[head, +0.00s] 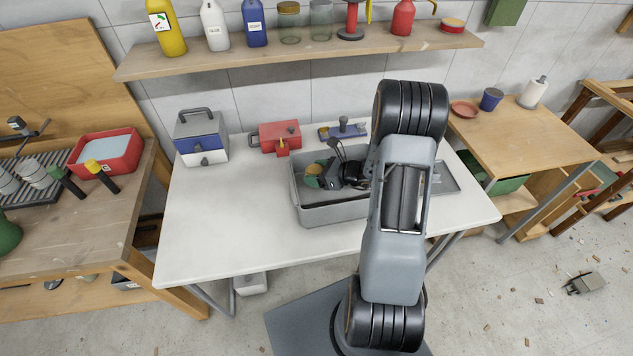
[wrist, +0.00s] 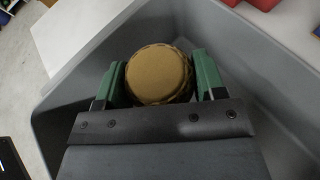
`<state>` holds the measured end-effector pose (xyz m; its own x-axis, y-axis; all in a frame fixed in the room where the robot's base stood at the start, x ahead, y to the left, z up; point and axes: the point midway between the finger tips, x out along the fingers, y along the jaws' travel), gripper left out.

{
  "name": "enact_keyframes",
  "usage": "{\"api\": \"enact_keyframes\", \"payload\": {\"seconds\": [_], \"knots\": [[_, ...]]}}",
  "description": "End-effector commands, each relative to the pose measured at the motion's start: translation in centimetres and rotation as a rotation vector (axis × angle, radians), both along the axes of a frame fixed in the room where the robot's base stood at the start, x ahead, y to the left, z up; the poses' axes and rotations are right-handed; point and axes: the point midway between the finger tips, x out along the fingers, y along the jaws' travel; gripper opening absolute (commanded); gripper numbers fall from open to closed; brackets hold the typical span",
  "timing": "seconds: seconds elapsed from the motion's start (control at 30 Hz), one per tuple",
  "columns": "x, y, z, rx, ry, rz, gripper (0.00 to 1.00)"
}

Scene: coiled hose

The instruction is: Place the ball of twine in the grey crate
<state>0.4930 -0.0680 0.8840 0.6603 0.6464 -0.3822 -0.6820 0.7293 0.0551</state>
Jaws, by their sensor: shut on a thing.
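In the head view the twine ball (head: 314,169) shows as a small tan patch at my gripper (head: 313,176), inside the outline of the grey crate. The grey crate (head: 335,212) stands on the white table, and its walls surround the gripper in the wrist view (wrist: 285,75). I cannot tell whether the ball touches the crate floor.
A red toolbox (head: 279,136) and a blue tray (head: 342,131) sit behind the crate. A grey and blue drawer box (head: 201,140) stands at the back left. The white table (head: 235,220) is clear left of the crate. A shelf (head: 300,58) with bottles runs above.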

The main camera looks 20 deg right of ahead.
Motion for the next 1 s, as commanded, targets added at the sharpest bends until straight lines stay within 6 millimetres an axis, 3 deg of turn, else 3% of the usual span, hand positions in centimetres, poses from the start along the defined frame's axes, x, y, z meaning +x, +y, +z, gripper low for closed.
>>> {"api": "enact_keyframes", "payload": {"seconds": [0.33,0.77,0.8,1.0], "knots": [[0.6,-0.5,-4.0,0.0,0.0,0.0,0.4],[0.6,-0.5,-4.4,-0.001,-0.001,0.0,0.4],[0.6,-0.5,-4.3,-0.001,-0.001,0.0,0.66],[0.6,-0.5,-4.2,0.0,0.0,0.0,0.85]]}}
